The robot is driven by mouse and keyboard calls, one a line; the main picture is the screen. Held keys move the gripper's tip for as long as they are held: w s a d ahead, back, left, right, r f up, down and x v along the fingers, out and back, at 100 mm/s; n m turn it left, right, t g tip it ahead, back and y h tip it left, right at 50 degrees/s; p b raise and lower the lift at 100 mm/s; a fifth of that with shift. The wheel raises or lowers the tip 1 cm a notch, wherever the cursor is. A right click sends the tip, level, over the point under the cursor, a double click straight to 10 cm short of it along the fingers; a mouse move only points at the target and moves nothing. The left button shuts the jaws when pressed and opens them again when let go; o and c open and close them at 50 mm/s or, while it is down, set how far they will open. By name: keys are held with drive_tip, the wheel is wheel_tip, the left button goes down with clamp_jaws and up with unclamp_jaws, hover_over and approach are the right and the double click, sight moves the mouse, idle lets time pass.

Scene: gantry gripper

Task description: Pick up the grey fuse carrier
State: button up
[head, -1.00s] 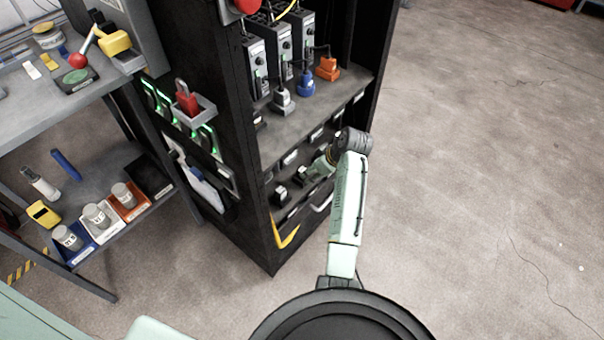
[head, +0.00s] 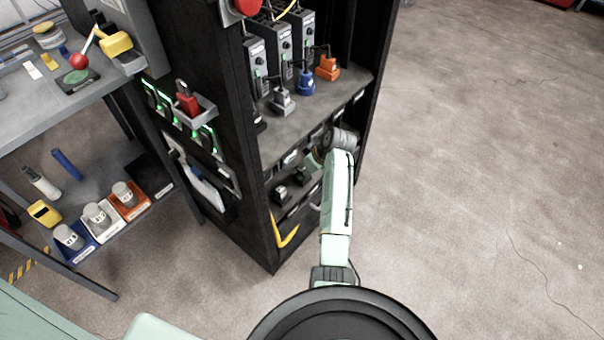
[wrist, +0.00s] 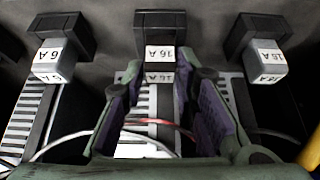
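Three dark, block-shaped fuse carriers with white-labelled grips stand in a row in the wrist view: left (wrist: 60,40), middle (wrist: 160,32) and right (wrist: 258,38). The middle one has a grey-white grip marked 16 A. My gripper (wrist: 167,76) is open, its green fingers with purple pads on either side of the middle carrier's grip, with gaps showing on both sides. In the head view my gripper (head: 312,160) reaches into the lower cabinet bay, its fingertips partly hidden. Dark carriers (head: 281,192) show to its left. I cannot tell their colours apart clearly.
Thin white and red wires (wrist: 165,128) cross below the middle carrier. The cabinet shelf (head: 300,125) lies above my wrist, with grey (head: 282,103), blue (head: 306,84) and orange (head: 327,68) plugs on it. A yellow part (head: 285,234) sits at the cabinet's lower front. Floor on the right is clear.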

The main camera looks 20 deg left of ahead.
clamp_jaws()
drive_tip(key=shift+r, duration=0.1)
